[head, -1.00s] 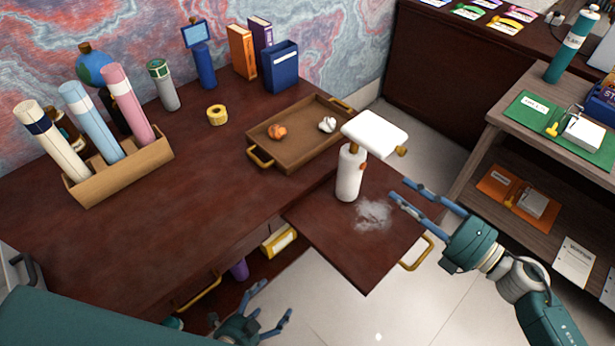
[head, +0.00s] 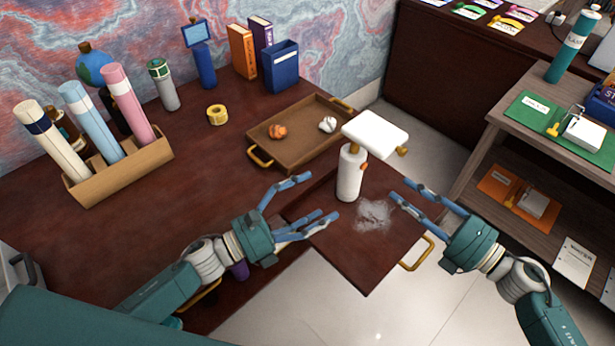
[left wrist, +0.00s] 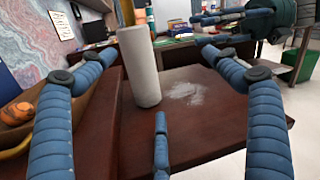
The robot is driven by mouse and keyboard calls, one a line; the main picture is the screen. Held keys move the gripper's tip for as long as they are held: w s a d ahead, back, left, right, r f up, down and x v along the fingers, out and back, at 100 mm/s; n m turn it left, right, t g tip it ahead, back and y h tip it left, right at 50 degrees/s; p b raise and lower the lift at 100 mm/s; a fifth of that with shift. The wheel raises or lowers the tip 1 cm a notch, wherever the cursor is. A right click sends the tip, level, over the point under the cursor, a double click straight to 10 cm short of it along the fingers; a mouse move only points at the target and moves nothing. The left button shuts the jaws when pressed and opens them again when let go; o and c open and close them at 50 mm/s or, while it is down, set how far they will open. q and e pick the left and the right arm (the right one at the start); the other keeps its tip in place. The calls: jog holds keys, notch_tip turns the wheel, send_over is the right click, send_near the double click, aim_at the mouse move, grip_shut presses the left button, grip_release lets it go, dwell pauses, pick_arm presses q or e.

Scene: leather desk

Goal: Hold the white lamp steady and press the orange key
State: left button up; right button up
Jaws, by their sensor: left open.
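A pale smudge (head: 373,214) lies on the leaf (head: 365,265) beside the lamp. A brown tray (head: 292,158) with an orange and a white lump is behind it. A holder with rolled tubes (head: 120,178) stands at the left. The desk's middle is clear.

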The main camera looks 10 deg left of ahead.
aim_at(347, 162)
pick_arm(q)
jog(key=w+a+r+m+g, duration=0.1)
jog(key=w+a+r+m, duration=0.1)
jog(key=w+m, duration=0.35)
jog(key=shift+n, duration=0.35)
jog(key=x, duration=1)
jog(key=shift+w+f, duration=0.25)
jog(key=shift+w, duration=0.05)
jog(key=c, duration=1.6)
jog(key=shift+a, duration=0.1)
jog(key=shift+c, duration=0.4)
pick_arm(e)
grip_shut()
